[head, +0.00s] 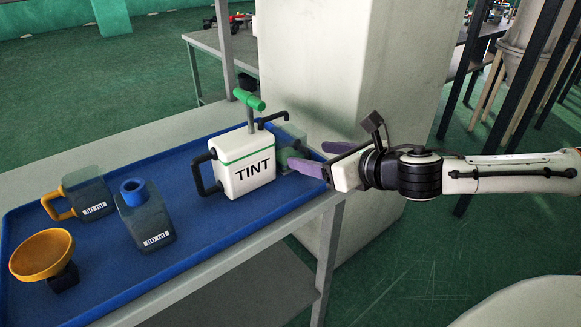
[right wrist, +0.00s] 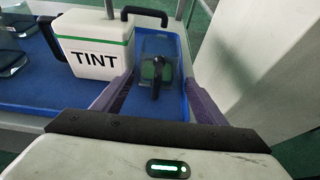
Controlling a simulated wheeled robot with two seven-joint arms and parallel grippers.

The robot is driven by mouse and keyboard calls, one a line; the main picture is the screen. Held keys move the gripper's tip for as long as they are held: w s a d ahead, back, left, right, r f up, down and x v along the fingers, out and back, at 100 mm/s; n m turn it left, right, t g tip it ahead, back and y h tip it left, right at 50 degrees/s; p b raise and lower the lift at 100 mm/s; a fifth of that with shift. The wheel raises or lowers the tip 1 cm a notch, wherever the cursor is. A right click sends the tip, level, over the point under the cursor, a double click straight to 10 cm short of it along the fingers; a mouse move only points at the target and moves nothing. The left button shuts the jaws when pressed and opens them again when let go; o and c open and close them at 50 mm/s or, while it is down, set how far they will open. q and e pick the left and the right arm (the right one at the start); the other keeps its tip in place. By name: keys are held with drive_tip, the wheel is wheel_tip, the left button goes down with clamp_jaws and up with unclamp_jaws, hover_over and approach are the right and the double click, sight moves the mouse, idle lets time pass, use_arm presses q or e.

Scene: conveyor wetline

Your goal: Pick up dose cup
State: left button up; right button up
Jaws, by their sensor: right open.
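A clear grey cup (head: 292,140) with a green part and a dark handle stands at the right end of the blue tray, partly hidden behind the TINT container in the head view. It also shows in the right wrist view (right wrist: 157,48), with its handle facing my gripper. My right gripper (head: 308,158) is open, its purple fingers pointing at this cup from the right. In the right wrist view the cup lies ahead, between the fingers' lines (right wrist: 158,82). Another grey cup (head: 92,192) with an orange handle and a volume label stands at the left. My left gripper is not in view.
The white TINT container (head: 245,160) with a green-topped pump stands close left of the near cup. A grey bottle (head: 148,222) with a blue neck and an orange funnel (head: 42,254) share the blue tray (head: 200,250). A pale pillar (head: 350,70) rises behind.

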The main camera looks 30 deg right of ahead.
sight(294, 153)
drive_tip(key=shift+w+a+f+b, duration=0.2)
drive_tip(key=shift+w+b, duration=0.2)
drive_tip(key=shift+b, duration=0.15)
drive_tip(key=shift+w+r, duration=0.1)
drive_tip(key=shift+w, duration=0.4)
drive_tip(key=shift+w+a, duration=0.15)
drive_tip(key=shift+w, duration=0.2)
drive_tip(key=shift+x, duration=1.85)
drive_tip(key=shift+r, duration=0.1)
drive_tip(key=c, duration=0.9)
